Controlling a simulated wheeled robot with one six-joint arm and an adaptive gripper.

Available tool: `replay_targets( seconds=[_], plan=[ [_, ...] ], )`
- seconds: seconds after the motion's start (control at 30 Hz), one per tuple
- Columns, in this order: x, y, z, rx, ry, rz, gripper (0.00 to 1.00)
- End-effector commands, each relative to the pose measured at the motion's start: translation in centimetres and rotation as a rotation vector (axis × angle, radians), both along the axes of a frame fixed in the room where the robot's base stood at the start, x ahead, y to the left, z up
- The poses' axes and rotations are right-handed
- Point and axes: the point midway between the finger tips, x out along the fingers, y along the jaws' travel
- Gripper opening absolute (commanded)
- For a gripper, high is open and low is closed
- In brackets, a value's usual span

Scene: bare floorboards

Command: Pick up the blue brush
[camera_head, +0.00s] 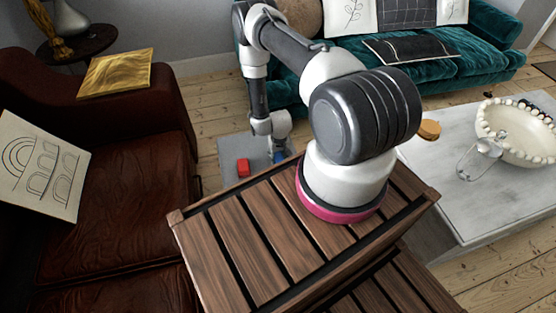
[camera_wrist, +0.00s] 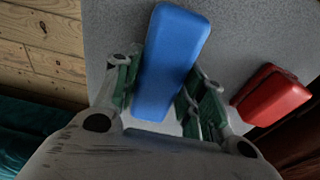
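The blue brush (camera_wrist: 172,60) shows as a long, smooth blue block in the wrist view, lying slightly tilted from top to bottom. My gripper (camera_wrist: 165,85) has one finger on each side of it, close against its edges. I cannot tell whether the fingers press on it or stand just clear. In the head view a small part of the blue brush (camera_head: 279,157) shows below my gripper (camera_head: 276,146); the rest is hidden.
A red block (camera_wrist: 272,95) lies right of the brush on a grey mat (camera_head: 212,173). A wooden slatted table (camera_head: 262,228) stands in front. A brown leather sofa (camera_head: 110,210) is left, a teal sofa (camera_head: 440,72) behind, and a pale table (camera_head: 450,200) right.

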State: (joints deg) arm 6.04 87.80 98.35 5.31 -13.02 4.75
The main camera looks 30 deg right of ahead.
Motion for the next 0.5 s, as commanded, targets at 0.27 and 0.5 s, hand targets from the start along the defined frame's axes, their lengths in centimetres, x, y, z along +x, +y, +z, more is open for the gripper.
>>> replay_targets(
  seconds=[0.27,0.5],
  plan=[
    [0.0,0.0,0.1,0.0,0.0,0.0,0.11],
    [0.2,0.0,2.5,-0.001,-0.002,0.0,0.11]
  ],
)
